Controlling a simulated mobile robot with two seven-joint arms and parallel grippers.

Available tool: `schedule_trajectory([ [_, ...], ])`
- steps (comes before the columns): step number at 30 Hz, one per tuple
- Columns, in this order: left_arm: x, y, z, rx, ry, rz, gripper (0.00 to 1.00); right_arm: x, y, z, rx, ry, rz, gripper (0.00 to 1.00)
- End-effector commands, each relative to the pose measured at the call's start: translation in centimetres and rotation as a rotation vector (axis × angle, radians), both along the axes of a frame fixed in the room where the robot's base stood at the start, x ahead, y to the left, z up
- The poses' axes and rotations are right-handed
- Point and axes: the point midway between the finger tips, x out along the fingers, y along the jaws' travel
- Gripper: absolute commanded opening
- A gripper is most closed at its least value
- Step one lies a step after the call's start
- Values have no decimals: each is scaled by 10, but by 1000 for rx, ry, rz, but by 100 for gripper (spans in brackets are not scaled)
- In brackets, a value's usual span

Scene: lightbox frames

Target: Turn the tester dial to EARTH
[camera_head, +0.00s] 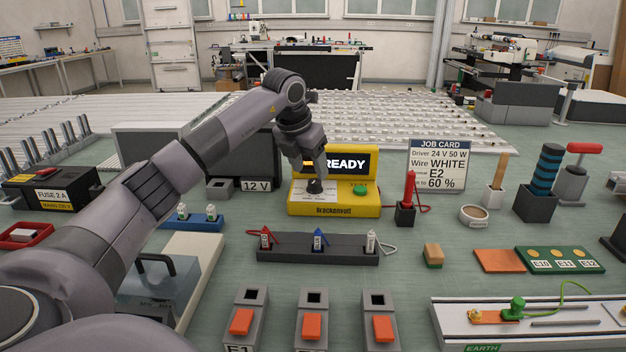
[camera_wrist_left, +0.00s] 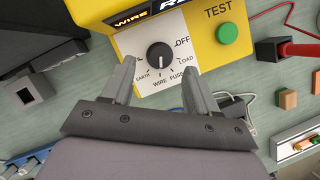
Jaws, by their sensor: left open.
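The yellow tester (camera_head: 334,208) stands on the bench with its display lit and reading READY; the wrist view also shows WIRE on it. Its black round dial (camera_wrist_left: 159,57) sits on a white plate marked OFF, LOAD, FUSE, WIRE and EARTH. The dial's white mark lies in line with WIRE, with EARTH to the left. My left gripper (camera_wrist_left: 158,66) is open, its fingertips on either side of the dial and apart from it. In the head view the left gripper (camera_head: 306,166) is just above the dial (camera_head: 315,186). My right gripper is not in view.
A green TEST button (camera_head: 359,190) is right of the dial. A red-handled probe (camera_head: 407,192) stands in a black holder beside the tester. A dark rack (camera_head: 318,254) with several small clips lies in front. A job card (camera_head: 437,165) stands behind right.

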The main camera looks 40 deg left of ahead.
Motion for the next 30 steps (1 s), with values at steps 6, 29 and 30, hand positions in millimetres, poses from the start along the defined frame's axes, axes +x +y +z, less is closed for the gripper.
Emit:
schedule_trajectory([
  [6, 12, 1, -29, -1, 2, 0, 59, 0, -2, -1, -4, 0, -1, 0],
  [29, 15, 2, -37, -1, -1, -7, 3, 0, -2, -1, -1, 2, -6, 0],
  [30, 15, 2, -37, 0, 0, -12, 3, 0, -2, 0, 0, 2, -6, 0],
])
